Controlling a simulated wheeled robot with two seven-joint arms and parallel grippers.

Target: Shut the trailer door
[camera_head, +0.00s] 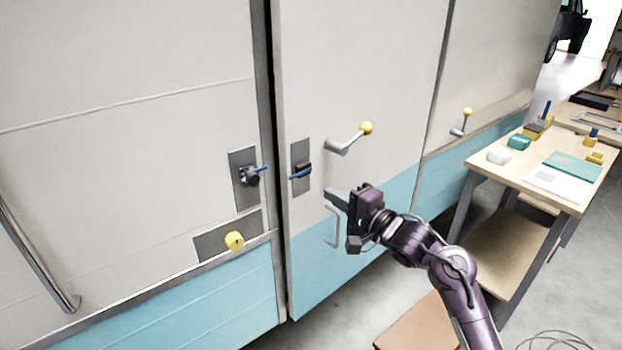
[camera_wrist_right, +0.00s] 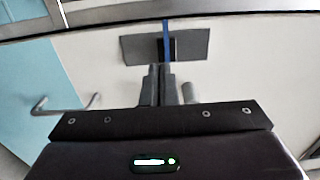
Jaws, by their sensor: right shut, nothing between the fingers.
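The trailer door (camera_head: 380,70) is cream above and turquoise below. A dark gap runs along its left edge, so it stands slightly ajar from the trailer wall (camera_head: 130,140). On the door are a grey latch plate with a blue lever (camera_head: 301,172), a crank handle with a yellow knob (camera_head: 350,138) and a grey pull handle (camera_head: 330,228). My right gripper (camera_head: 336,198) is shut and empty, in front of the door just below the latch. In the right wrist view its fingertips (camera_wrist_right: 160,72) point at the latch plate (camera_wrist_right: 190,45); contact cannot be told. My left gripper is not in view.
On the wall left of the gap are another latch (camera_head: 248,178), a yellow knob (camera_head: 234,240) and a metal grab rail (camera_head: 38,258). A workbench (camera_head: 535,168) with small items stands at the right. A brown step (camera_head: 420,322) and a cable lie on the floor.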

